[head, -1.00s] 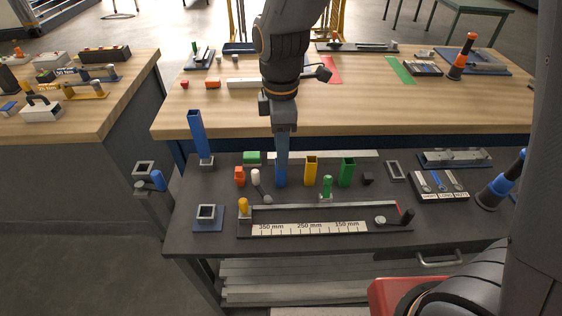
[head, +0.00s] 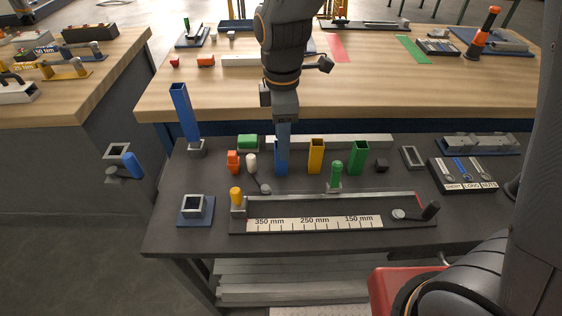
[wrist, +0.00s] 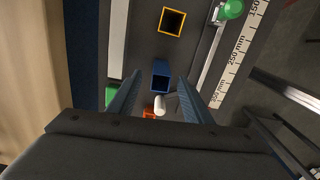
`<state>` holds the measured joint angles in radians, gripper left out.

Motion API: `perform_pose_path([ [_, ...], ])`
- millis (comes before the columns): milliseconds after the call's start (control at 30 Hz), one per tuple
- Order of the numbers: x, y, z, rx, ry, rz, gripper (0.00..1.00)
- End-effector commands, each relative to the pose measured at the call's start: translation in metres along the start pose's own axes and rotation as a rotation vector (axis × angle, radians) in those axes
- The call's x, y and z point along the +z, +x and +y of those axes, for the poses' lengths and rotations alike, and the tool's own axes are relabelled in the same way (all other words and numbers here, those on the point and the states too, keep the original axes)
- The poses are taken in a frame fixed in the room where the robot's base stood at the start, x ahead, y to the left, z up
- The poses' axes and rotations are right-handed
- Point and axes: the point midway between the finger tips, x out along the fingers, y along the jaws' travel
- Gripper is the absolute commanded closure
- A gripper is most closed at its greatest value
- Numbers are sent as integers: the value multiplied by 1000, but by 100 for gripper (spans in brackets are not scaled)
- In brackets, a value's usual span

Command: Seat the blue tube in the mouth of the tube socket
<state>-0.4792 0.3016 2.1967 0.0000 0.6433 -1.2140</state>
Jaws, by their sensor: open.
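The blue tube (head: 282,158) stands upright on the dark bench, in a row with a yellow and a green tube. My gripper (head: 284,117) points down directly above it, and hides its top in the head view. In the wrist view the open square mouth of the blue tube (wrist: 161,74) shows between the two spread fingers of my gripper (wrist: 159,78), with gaps at the sides. A square tube socket (head: 193,207) on a blue base plate stands at the bench's front left, its mouth empty and facing up.
The yellow tube (head: 316,156) stands close to the right, then the green tube (head: 358,157). An orange piece (head: 233,162) and a white-topped piece (head: 252,163) stand close to the left. A tall tilted blue tube (head: 183,112) rises behind the socket. A ruler tray (head: 315,223) lies in front.

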Motion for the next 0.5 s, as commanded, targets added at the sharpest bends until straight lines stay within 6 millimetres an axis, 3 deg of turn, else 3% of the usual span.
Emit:
perform_pose_path([
  [500, -1, 44, -2, -4, 0, -2, 55],
])
